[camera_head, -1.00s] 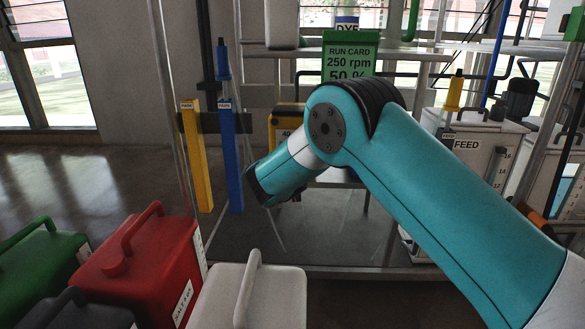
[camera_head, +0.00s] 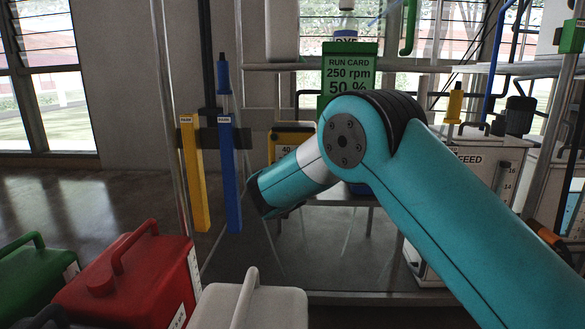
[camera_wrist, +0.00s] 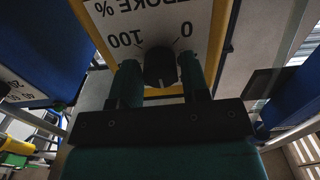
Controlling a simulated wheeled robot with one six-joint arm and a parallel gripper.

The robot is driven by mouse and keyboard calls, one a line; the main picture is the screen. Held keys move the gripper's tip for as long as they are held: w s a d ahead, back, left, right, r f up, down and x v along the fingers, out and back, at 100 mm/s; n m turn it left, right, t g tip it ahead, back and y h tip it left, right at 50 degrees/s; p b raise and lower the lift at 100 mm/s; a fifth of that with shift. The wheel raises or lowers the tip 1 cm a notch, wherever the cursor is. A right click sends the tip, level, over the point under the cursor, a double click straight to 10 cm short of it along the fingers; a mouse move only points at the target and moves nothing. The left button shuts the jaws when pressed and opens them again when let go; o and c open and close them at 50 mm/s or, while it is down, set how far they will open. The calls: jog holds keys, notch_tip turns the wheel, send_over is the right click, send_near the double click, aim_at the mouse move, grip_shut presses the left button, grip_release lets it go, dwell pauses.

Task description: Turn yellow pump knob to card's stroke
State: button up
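The yellow pump (camera_head: 282,134) stands behind my arm in the head view, partly hidden. In the wrist view its white face plate (camera_wrist: 205,20) in a yellow frame carries upside-down lettering, a stroke % scale with 100 at left and 0 at right. The black knob (camera_wrist: 160,68) sits below the scale, between the two fingers of my gripper (camera_wrist: 160,78). The fingers lie close on both sides of it; whether they touch it is unclear. The knob's pointer cannot be made out. The green run card (camera_head: 349,75) reads 250 rpm, 50 %. My gripper is hidden in the head view.
Yellow (camera_head: 194,175) and blue (camera_head: 230,175) upright bars stand left of the pump. Red (camera_head: 125,285), green (camera_head: 35,275) and white (camera_head: 255,307) canisters fill the lower left. A white feed tank (camera_head: 490,160) stands at right. Floor at far left is clear.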

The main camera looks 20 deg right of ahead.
jog(key=o, duration=0.3)
jog(key=b+v, duration=0.4)
jog(key=v, duration=0.3)
jog(key=shift+b, duration=0.35)
jog(key=shift+r, duration=0.1)
